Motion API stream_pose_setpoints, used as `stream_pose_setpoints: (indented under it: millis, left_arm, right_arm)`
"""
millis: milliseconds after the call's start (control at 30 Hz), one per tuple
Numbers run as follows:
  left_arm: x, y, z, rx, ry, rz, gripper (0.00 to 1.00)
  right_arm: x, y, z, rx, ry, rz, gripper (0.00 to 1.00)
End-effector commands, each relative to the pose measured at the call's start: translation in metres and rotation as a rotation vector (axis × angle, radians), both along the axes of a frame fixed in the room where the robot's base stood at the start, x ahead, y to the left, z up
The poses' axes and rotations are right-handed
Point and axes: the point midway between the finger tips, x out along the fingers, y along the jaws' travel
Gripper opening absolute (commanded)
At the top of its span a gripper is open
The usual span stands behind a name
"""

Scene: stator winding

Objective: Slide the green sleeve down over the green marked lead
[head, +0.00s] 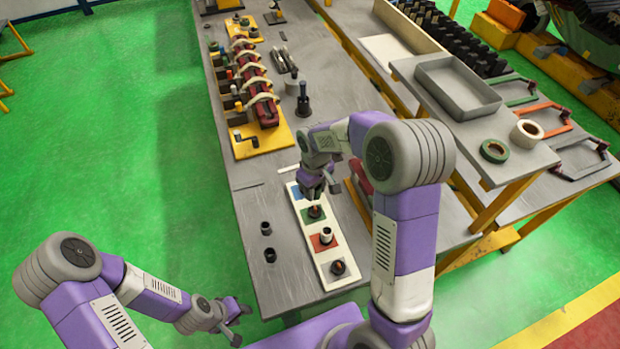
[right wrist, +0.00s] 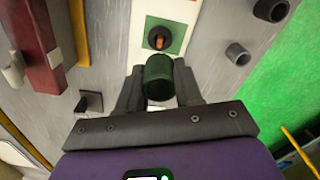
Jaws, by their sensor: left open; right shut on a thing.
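My right gripper (right wrist: 159,88) is shut on the green sleeve (right wrist: 159,75), a short dark green tube. In the right wrist view the sleeve is just below the green marked lead (right wrist: 159,40), an orange-tipped stub in a dark base on a green square. The sleeve appears apart from the lead; the height between them is hard to judge. In the head view my right gripper (head: 312,196) is above the white strip (head: 297,214), near the green square (head: 305,217), and hides the sleeve. My left gripper (head: 232,322) is open and empty, off the table's front edge.
Two dark tubes (head: 265,228) (head: 268,256) stand on the table left of the strip. A yellow-based fixture (head: 246,148) is behind. A red block (right wrist: 40,45) lies beside the strip.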

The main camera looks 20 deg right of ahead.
Motion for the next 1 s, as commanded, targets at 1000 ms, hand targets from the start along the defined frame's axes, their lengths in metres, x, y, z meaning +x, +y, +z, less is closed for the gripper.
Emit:
stream_pose_setpoints:
  millis: [1000]
  left_arm:
    - [0.0, 0.0, -0.05, 0.0, 0.0, 0.0, 0.43]
  right_arm:
    - [0.0, 0.0, -0.065, 0.0, 0.0, 0.0, 0.06]
